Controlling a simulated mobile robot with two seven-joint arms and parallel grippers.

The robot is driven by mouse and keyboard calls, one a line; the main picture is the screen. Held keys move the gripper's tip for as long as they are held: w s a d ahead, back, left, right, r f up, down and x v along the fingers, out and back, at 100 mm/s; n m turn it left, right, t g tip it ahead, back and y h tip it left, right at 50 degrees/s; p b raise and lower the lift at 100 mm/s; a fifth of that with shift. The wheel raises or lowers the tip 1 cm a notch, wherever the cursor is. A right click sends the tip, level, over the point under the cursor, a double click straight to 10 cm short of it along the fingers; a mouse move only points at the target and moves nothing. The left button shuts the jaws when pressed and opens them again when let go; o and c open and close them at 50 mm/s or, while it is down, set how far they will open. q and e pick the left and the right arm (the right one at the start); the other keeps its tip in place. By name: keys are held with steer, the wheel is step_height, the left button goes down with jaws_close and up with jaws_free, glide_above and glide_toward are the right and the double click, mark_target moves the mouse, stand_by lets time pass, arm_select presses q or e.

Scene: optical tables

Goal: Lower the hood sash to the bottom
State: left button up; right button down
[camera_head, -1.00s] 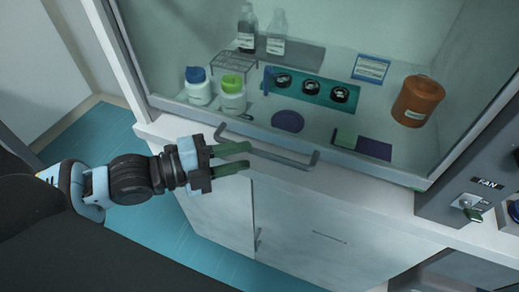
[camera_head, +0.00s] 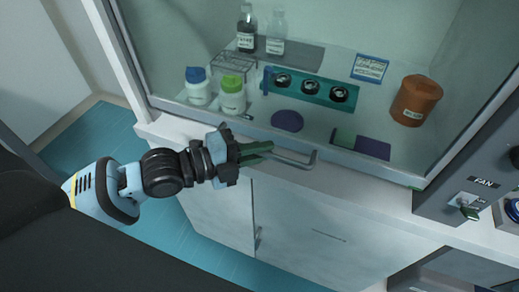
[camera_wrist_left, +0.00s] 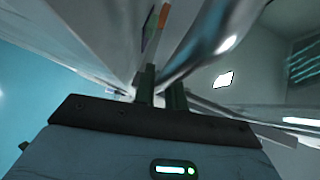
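The fume hood sash is a clear pane with a grey lower rail (camera_head: 375,168). A grey bar handle (camera_head: 298,162) sticks out from the front of that rail. From this angle I cannot tell how much gap lies under the rail. My left gripper (camera_head: 257,152) is at the left part of the handle, with its dark green fingers close together around the bar, hiding that end. In the left wrist view the shiny handle (camera_wrist_left: 200,42) runs down to the narrow gap between the fingers (camera_wrist_left: 162,90). My right gripper is not in view.
Behind the glass stand bottles, a wire rack (camera_head: 233,68), a teal holder (camera_head: 310,88) and an orange jar (camera_head: 416,100). A white cabinet (camera_head: 315,225) is below. A fan control panel (camera_head: 470,195) is at the right.

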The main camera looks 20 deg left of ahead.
arm_select(q)
jaws_close()
